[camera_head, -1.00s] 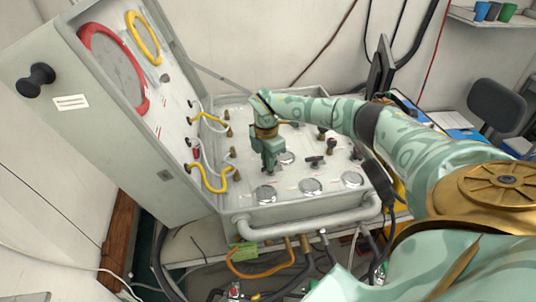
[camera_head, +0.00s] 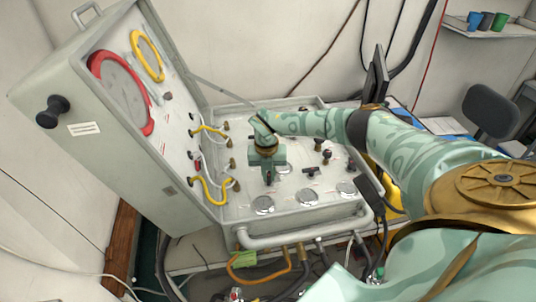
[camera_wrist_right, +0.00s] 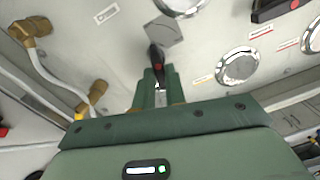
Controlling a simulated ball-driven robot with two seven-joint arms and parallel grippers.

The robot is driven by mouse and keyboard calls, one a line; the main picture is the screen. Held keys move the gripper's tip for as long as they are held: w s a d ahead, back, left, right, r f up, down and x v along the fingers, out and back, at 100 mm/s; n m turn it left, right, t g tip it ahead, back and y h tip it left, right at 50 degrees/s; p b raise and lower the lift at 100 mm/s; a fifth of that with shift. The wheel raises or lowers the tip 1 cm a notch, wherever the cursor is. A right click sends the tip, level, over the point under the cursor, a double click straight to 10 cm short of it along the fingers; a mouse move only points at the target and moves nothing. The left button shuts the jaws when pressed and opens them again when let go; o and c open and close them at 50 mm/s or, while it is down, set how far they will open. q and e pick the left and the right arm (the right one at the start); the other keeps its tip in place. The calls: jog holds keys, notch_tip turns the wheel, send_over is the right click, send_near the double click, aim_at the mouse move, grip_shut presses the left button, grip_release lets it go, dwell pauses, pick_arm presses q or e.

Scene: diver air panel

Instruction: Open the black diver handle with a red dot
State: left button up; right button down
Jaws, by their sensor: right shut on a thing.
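My right gripper (camera_head: 268,182) points down at the grey diver air panel (camera_head: 240,213), left of its middle. In the right wrist view, its green fingers (camera_wrist_right: 157,88) are shut on a small black handle (camera_wrist_right: 156,55). The handle stands out between and past the fingertips, lengthwise with them. Another black handle (camera_wrist_right: 272,9) with a red dot is at the upper right of the wrist view. A similar black handle (camera_head: 311,171) lies right of the gripper in the head view. My left gripper is not in view.
Round gauges (camera_head: 307,197) line the panel's near edge. The open lid (camera_head: 110,145) stands at the left, with yellow hoses (camera_head: 212,192) and brass fittings beside the gripper. A pipe rail (camera_head: 300,237) and hanging hoses are in front.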

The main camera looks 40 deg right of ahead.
jog(key=shift+n, duration=0.8)
jog(key=shift+d, duration=0.1)
jog(key=c, duration=1.5)
grip_release()
jog(key=shift+o, duration=0.2)
notch_tip(320, 180, up, 16)
jog(key=shift+w+a+r+p, duration=0.2)
jog(key=shift+a+p, duration=0.15)
jog(key=shift+p, duration=0.05)
jog(key=shift+f, duration=0.1)
